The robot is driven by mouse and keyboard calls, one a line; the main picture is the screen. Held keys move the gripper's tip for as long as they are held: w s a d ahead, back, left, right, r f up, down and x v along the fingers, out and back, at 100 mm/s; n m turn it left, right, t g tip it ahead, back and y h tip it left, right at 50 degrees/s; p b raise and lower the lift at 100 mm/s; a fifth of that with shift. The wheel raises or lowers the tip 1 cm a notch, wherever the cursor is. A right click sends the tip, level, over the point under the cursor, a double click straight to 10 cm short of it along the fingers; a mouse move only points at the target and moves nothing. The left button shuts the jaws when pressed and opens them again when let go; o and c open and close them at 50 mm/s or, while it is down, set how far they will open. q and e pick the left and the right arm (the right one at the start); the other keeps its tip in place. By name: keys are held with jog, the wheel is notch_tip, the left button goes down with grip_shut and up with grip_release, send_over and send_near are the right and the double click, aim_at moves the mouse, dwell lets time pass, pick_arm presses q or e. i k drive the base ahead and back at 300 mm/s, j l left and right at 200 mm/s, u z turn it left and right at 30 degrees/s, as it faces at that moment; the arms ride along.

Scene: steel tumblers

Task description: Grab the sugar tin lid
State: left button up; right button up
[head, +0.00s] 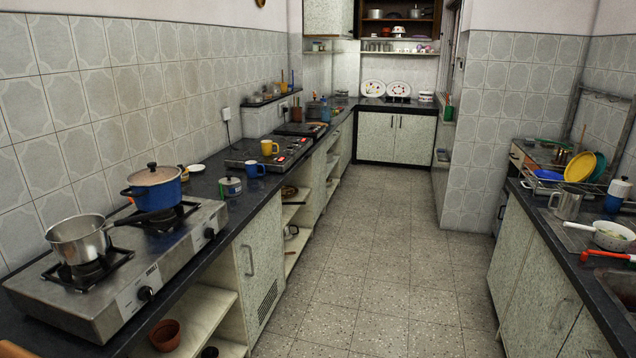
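A small metal tin (230,187) with a greenish band stands on the left counter, right of the stove. It looks like the sugar tin, but I cannot read its label. Its lid (229,179) appears to be on top, with a small dark knob. A blue mug (254,169) stands just behind the tin, to its right.
The gas stove (120,285) holds a steel saucepan (78,240) and a blue lidded pot (155,188); the saucepan's handle points towards the tin. A yellow mug (269,148) stands farther back. The tiled floor (375,270) between the counters is clear.

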aim_at(229, 180)
jog(key=i+j+z, duration=0.2)
jog(key=i, duration=1.8)
jog(key=i+l+u, duration=0.1)
jog(key=i+u, duration=0.4)
jog(key=i+l+u, duration=0.3)
jog(key=i+u, duration=0.2)
